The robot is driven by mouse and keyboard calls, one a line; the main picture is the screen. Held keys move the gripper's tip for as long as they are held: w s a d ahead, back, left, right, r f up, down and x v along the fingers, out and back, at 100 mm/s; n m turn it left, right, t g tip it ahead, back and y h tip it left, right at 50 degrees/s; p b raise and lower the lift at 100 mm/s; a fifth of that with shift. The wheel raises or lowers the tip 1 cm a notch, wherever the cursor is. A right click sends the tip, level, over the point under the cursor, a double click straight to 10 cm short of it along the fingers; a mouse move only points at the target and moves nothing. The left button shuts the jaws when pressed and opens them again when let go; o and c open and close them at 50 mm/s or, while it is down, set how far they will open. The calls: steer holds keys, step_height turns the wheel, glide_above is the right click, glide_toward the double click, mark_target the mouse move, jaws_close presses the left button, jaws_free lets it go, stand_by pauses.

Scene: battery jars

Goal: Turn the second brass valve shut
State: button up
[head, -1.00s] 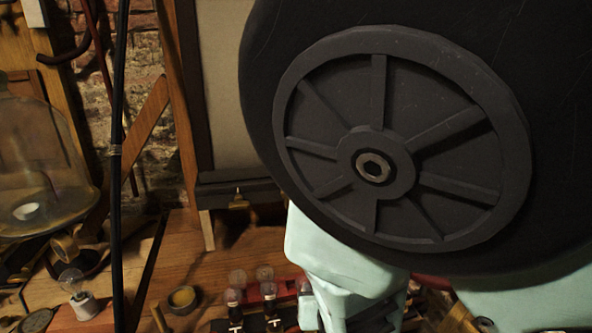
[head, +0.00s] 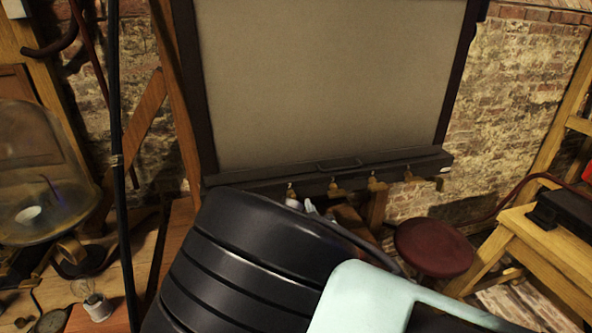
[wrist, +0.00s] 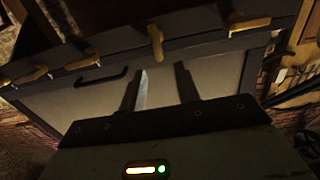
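Several brass valves line a dark rail under a large pale framed panel; in the head view they include a left valve (head: 291,188), one beside it (head: 334,186), another (head: 377,183) and one farther right (head: 408,176). In the wrist view, the panel lies below the rail. My arm mostly hides the gripper in the head view.
The panel (head: 330,80) has a dark handle (head: 339,163) at its lower edge. A red round stool (head: 434,246) and a wooden bench (head: 530,235) stand right. A glass jar (head: 35,180) and a bulb (head: 90,298) are left, beside a black upright pole (head: 117,160).

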mark_target(295, 196)
steer(key=p+x, duration=0.2)
steer(key=x, duration=0.4)
steer(key=shift+w+a+f, duration=0.1)
steer(key=shift+w, duration=0.25)
jaws_close()
